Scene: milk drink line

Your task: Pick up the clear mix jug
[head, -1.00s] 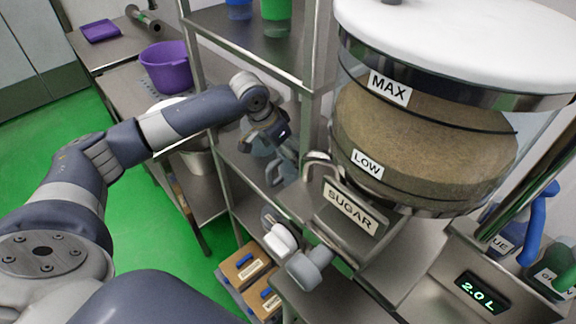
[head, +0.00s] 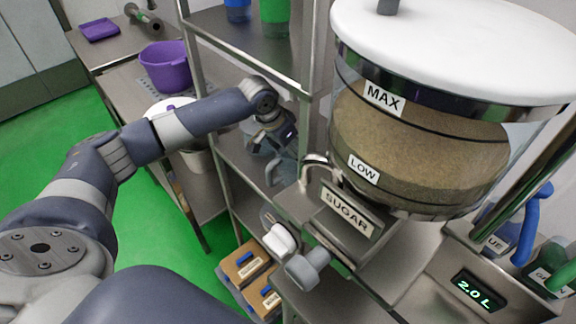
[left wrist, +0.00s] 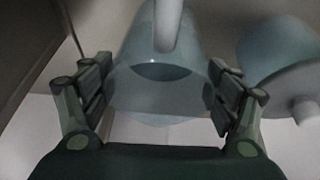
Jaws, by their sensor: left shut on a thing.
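The clear mix jug shows in the left wrist view as a see-through bluish vessel (left wrist: 128,82) with a pale upright bar, apparently its handle, in front. My left gripper (left wrist: 160,98) has one finger on each side of it and is shut on it. In the head view my left gripper (head: 279,167) is at the steel shelf rack, left of the sugar dispenser. The jug is hard to make out there, and its base is hidden. My right gripper is not in view.
The sugar dispenser (head: 420,150) stands close on the right, its grey knob (head: 308,268) sticking out. Rack posts (head: 307,110) and a shelf (head: 250,50) enclose the gripper. In the left wrist view another pale bluish round thing (left wrist: 280,65) is beside the jug. A purple bucket (head: 166,68) stands behind.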

